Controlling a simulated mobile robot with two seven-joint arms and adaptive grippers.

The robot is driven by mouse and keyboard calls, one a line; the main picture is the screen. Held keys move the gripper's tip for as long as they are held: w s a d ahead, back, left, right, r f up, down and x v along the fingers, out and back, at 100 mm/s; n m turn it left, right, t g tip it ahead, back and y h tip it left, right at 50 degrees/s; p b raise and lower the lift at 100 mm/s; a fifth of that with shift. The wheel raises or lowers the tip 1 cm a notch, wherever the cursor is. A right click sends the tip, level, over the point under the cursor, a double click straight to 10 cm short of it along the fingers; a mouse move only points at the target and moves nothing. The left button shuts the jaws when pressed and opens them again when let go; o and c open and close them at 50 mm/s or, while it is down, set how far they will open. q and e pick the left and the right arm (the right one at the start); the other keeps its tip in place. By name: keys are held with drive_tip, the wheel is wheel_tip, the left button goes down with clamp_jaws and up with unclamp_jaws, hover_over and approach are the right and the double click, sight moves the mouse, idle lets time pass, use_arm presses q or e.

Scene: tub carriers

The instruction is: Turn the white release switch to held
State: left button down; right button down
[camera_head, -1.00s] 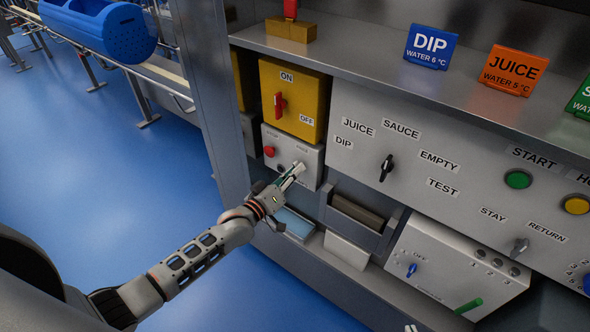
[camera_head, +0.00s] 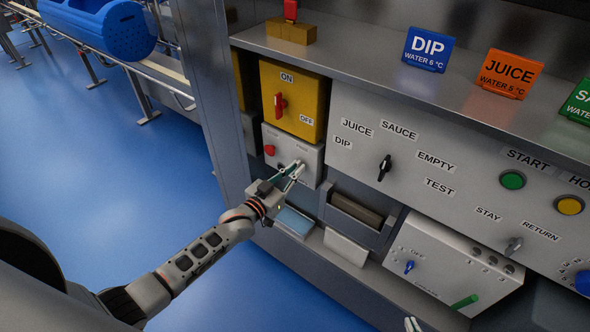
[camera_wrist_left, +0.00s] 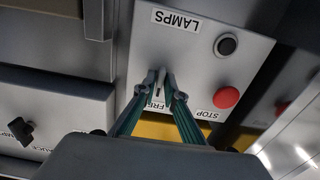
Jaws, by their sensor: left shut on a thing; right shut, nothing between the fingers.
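A small light-grey control box (camera_head: 311,153) hangs below the yellow switch box. It carries a red stop button (camera_head: 269,150), which also shows in the left wrist view (camera_wrist_left: 226,97). My left gripper (camera_head: 296,167) is at the front of this box; in the left wrist view its green-sided fingers (camera_wrist_left: 163,80) come together by the FREE label (camera_wrist_left: 155,104). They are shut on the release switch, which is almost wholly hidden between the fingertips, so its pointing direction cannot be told. Only a tip of my right gripper (camera_head: 412,324) shows at the bottom edge; it is shut and empty.
The yellow box (camera_head: 307,97) with a red handle is directly above. A black button (camera_wrist_left: 226,45) and a LAMPS label share the grey box. To the right is a large panel with a black selector (camera_head: 385,167).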

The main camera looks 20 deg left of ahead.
idle(0.5)
use_arm(q)
drive_tip(key=c, duration=2.1)
unclamp_jaws()
drive_tip(key=v, duration=1.2)
drive_tip(key=shift+r, duration=0.1)
